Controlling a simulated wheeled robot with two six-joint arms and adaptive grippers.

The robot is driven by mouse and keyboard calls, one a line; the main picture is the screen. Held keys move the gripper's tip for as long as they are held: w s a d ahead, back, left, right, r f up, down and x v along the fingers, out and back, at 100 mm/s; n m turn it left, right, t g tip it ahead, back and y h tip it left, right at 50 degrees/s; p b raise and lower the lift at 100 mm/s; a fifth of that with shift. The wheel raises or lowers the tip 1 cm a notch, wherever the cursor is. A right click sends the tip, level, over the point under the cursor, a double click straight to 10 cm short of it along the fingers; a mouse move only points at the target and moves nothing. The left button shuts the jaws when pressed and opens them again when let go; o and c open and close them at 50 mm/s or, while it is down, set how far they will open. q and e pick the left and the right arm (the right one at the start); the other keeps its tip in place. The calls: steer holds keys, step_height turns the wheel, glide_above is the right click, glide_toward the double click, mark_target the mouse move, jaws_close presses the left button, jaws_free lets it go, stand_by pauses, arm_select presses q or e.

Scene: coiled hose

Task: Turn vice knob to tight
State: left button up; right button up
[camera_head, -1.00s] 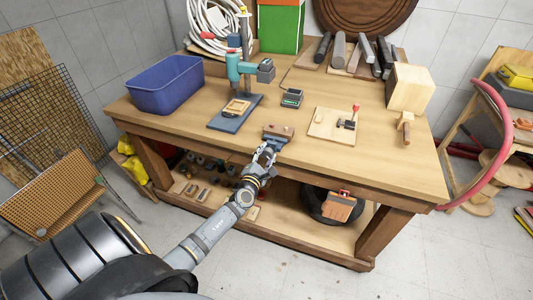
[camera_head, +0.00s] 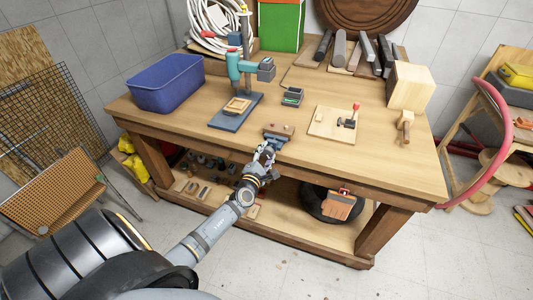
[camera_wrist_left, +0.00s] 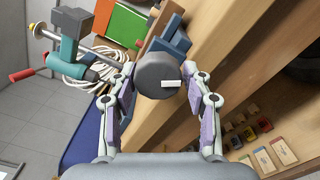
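The vice (camera_head: 278,131) sits at the front edge of the wooden workbench, with blue-grey and brown parts. Its knob (camera_wrist_left: 160,76) is a dark grey round piece with a white mark, facing the left wrist camera. In the head view the knob is hidden by my gripper. My left gripper (camera_head: 265,153) is just in front of the vice. In the left wrist view its two fingers (camera_wrist_left: 160,84) stand apart, one on each side of the knob, close to its rim. I see no clear contact. My right gripper is not in view.
The workbench (camera_head: 215,136) carries a blue bin (camera_head: 166,86), a drill press (camera_head: 236,70), a small device (camera_head: 292,96) and a board with a red-handled clamp (camera_head: 334,123). A coiled white hose (camera_head: 205,25) lies behind.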

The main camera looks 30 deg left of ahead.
arm_select(q)
steer(key=shift+o, duration=1.1)
steer(key=shift+r, duration=0.1)
steer(key=v, duration=1.2)
